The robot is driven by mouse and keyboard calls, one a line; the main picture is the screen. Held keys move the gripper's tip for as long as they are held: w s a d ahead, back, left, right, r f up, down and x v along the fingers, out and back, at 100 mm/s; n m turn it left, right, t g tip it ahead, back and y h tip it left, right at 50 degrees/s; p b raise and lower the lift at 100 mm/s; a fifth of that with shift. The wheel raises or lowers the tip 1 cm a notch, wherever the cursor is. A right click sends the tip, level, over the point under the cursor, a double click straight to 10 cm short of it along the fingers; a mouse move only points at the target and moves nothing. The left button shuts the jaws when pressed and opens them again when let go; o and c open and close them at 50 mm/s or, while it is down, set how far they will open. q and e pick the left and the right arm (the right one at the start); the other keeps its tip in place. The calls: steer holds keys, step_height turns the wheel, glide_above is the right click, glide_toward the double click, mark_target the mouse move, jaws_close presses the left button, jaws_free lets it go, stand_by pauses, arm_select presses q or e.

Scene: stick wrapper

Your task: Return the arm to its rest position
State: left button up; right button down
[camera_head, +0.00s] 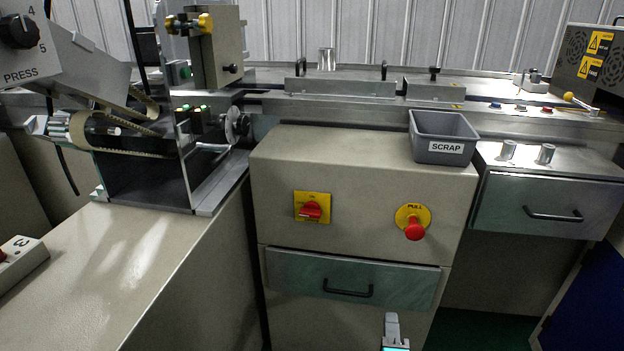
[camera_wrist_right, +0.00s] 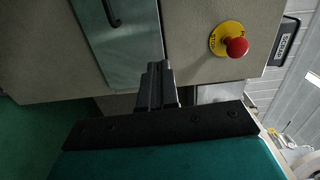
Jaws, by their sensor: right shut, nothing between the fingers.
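My right gripper (camera_head: 392,328) shows at the bottom edge of the head view, in front of the machine cabinet and below its drawer. In the right wrist view my right gripper (camera_wrist_right: 159,68) has its fingers together, with nothing between them. It appears apart from the cabinet front. The rest of the right arm is outside the head view. My left gripper is not in view.
A cabinet has a drawer (camera_head: 350,280), a red rotary switch (camera_head: 311,210) and a red pull knob (camera_head: 414,229). A grey SCRAP bin (camera_head: 443,151) stands on top. Metal cylinders (camera_head: 546,154) stand to its right. A PRESS machine (camera_head: 60,60) is at left.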

steer(key=s+a+n+g+y, duration=0.35)
steer(key=s+n, duration=0.45)
steer(key=n, duration=0.3)
steer(key=s+a+n+g+y, duration=0.2)
steer(key=s+n+g+y, duration=0.15)
steer(key=s+n, duration=0.65)
arm_select(q)
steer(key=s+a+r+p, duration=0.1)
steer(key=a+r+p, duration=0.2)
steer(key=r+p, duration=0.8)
steer(key=p, duration=0.4)
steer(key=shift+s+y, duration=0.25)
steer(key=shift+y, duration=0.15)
arm_select(e)
steer(key=d+r+n, duration=0.2)
steer(key=d+r, duration=0.1)
steer(key=r, duration=0.8)
steer(key=shift+w+r+h, duration=0.2)
steer(key=shift+r+h, duration=0.1)
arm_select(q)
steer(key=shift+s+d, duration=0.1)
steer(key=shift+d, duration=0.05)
